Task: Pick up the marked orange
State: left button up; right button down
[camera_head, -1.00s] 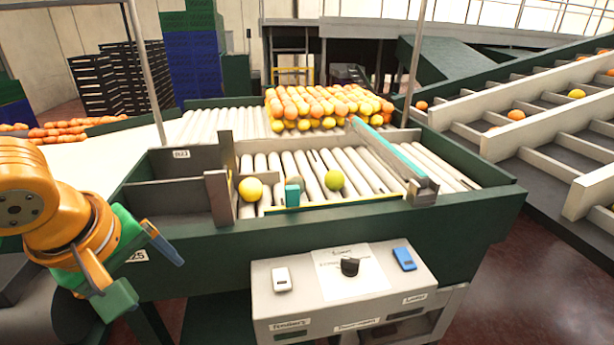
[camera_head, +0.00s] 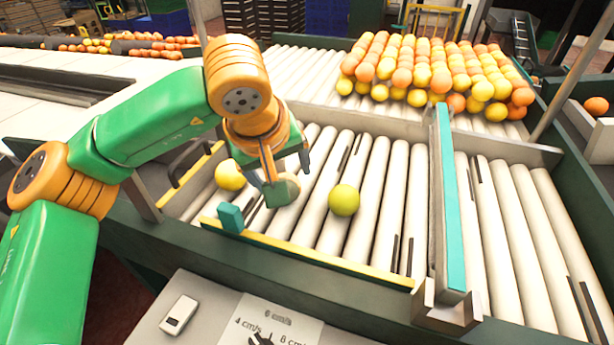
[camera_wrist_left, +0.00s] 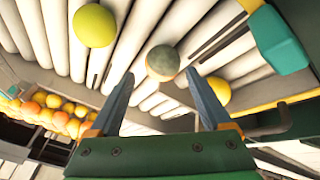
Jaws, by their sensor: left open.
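A dull grey-green fruit (camera_head: 283,190) lies on the white rollers (camera_head: 384,190); it also shows in the left wrist view (camera_wrist_left: 162,63), just beyond and between the fingertips. I take it as the marked orange, though no clear mark can be read. My left gripper (camera_head: 280,172) points down over it, open, with empty jaws; the wrist view shows both fingers (camera_wrist_left: 158,92) spread apart. A yellow-green fruit (camera_head: 344,200) lies to its right and a yellow-orange one (camera_head: 229,175) to its left. My right gripper is in neither view.
A teal block (camera_head: 231,218) stands by the yellow front edge, close to the grey-green fruit. A teal-topped divider (camera_head: 447,200) crosses the rollers on the right. A large pile of oranges (camera_head: 433,75) sits behind the back wall. The rollers right of the divider are empty.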

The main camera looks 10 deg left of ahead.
pick_arm(q)
jog(key=shift+w+a+f+p, duration=0.2)
jog(key=shift+a+f+p, duration=0.1)
jog(key=shift+f+p, duration=0.25)
jog(key=shift+w+a+f+p, duration=0.15)
jog(key=shift+a+f+p, duration=0.15)
jog(key=shift+f, duration=0.4)
jog(key=shift+w+d+f, duration=0.2)
jog(key=shift+w+f, duration=0.1)
jog(key=shift+f, duration=0.15)
jog(key=shift+w+d+f, duration=0.15)
jog(key=shift+w+f, duration=0.1)
jog(key=shift+f, duration=0.15)
jog(key=shift+w+d+f, duration=0.1)
jog(key=shift+w+d, duration=0.05)
jog(key=shift+d, duration=0.05)
jog(key=shift+c, duration=0.4)
jog(key=shift+a, duration=0.2)
jog(key=c, duration=1.1)
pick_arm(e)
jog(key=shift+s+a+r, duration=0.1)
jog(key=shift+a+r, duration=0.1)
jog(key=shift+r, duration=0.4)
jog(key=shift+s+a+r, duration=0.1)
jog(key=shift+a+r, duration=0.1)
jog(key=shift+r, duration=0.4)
pick_arm(q)
jog(key=shift+d, duration=0.1)
